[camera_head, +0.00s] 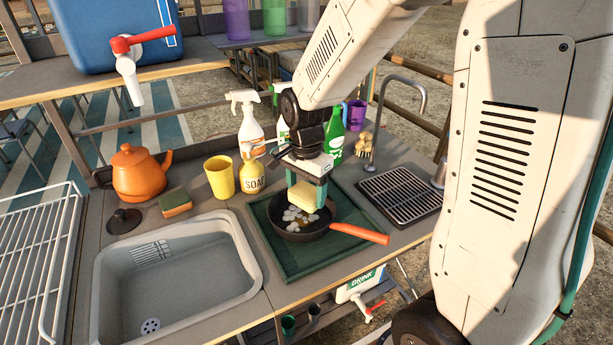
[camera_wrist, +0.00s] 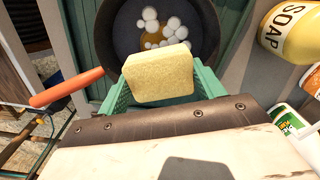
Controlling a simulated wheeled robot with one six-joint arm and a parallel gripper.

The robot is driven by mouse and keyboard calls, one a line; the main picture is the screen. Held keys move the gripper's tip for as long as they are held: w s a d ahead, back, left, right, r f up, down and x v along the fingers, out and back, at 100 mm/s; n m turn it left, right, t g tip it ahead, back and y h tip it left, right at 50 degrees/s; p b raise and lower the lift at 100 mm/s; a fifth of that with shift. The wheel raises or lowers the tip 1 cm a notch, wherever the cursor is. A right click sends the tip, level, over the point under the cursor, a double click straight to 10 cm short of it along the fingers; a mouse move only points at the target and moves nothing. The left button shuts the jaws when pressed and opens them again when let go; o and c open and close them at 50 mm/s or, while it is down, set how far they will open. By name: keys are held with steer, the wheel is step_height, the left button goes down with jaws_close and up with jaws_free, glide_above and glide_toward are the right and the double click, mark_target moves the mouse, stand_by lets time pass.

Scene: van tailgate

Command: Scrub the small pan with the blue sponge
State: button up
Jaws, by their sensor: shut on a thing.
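The small pan (camera_head: 288,232) is black inside with an orange handle (camera_head: 360,234), and it sits on a dark green mat. White suds and a brownish-yellow patch lie on its floor; they also show in the wrist view of the pan (camera_wrist: 125,45). My gripper (camera_head: 306,193) has teal fingers and is shut on a yellow sponge (camera_head: 303,197), held over the pan. The sponge also shows in the wrist view (camera_wrist: 158,74), its visible face yellow; I see no blue on it. Whether the sponge touches the pan's floor I cannot tell.
A soap bottle (camera_head: 253,172), a yellow cup (camera_head: 219,176) and a white spray bottle (camera_head: 247,118) stand behind the mat (camera_head: 300,265). An orange-and-green sponge (camera_head: 175,203) and an orange teapot (camera_head: 138,172) are further left. The sink (camera_head: 165,285) is empty. A tap (camera_head: 412,85) and drain rack (camera_head: 400,194) are right.

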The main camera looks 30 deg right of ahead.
mark_target(300, 207)
step_height(300, 207, down, 4)
steer(key=shift+s+f, duration=0.1)
steer(key=shift+f, duration=0.15)
steer(key=shift+a+r, duration=0.15)
steer(key=shift+a, duration=0.1)
steer(key=shift+c, duration=0.3)
steer(key=shift+s+a, duration=0.2)
steer(key=shift+a, duration=0.2)
steer(key=shift+a+f, duration=0.3)
steer(key=shift+s+a+r, duration=0.1)
steer(key=shift+a+r, duration=0.05)
steer(key=shift+s+a, duration=0.2)
steer(key=shift+a, duration=0.4)
steer(key=shift+d, duration=0.15)
steer(key=shift+w+d, duration=0.1)
steer(key=shift+d, duration=0.25)
steer(key=shift+w+d+r, duration=0.1)
steer(key=shift+d, duration=0.35)
steer(key=shift+w+d, duration=0.3)
steer(key=shift+d, duration=0.45)
steer(key=shift+w+d, duration=0.1)
steer(key=shift+w, duration=0.05)
step_height(300, 207, up, 3)
steer(key=shift+f, duration=0.15)
steer(key=shift+r, duration=2.55)
